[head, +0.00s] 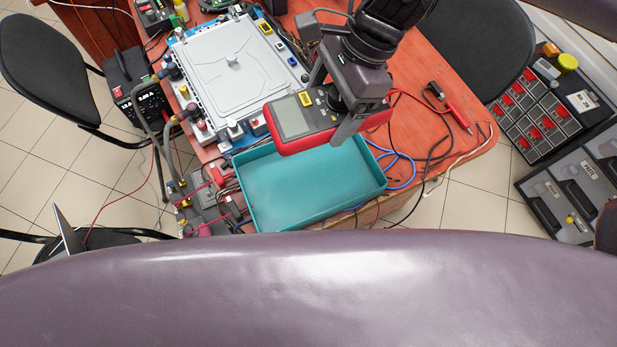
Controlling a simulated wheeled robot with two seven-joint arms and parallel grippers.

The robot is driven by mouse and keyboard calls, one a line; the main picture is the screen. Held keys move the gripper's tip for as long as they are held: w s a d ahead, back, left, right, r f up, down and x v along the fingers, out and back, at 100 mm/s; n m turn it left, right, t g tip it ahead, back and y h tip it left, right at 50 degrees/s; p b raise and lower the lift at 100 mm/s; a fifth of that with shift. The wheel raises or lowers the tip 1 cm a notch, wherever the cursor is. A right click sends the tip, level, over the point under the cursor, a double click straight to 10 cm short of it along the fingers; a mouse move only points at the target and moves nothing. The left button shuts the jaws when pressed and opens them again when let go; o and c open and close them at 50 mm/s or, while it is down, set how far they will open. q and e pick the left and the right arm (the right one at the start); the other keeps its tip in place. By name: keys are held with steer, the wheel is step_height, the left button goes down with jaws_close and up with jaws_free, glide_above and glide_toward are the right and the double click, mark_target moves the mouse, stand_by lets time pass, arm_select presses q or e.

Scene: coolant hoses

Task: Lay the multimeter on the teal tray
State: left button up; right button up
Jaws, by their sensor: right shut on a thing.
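The multimeter (293,117) is red and dark with a grey screen. It is held above the back edge of the teal tray (262,207), partly covering that edge. My right gripper (338,112) comes in from the top and is shut on the multimeter, with a finger on its near side. I cannot tell how far above the tray the multimeter hangs. The tray is an open, shallow rectangle at the table's near edge, and the part of its floor that shows is empty. My left gripper is not in view.
A grey cold plate (232,75) with fittings and hoses lies left of the multimeter. Blue, black and white cables (402,168) lie on the orange table right of the tray. A red probe (458,115) lies farther right. Black chairs (40,68) and part bins (535,118) stand around.

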steer(key=shift+s+a+f+n, duration=0.1)
steer(key=shift+s+a+n, duration=0.1)
steer(key=shift+n, duration=0.2)
step_height(320, 180, down, 20)
steer(key=shift+s+r+p, duration=0.1)
steer(key=shift+r+p, duration=0.1)
steer(key=shift+p, duration=1.05)
steer(key=shift+f, duration=0.15)
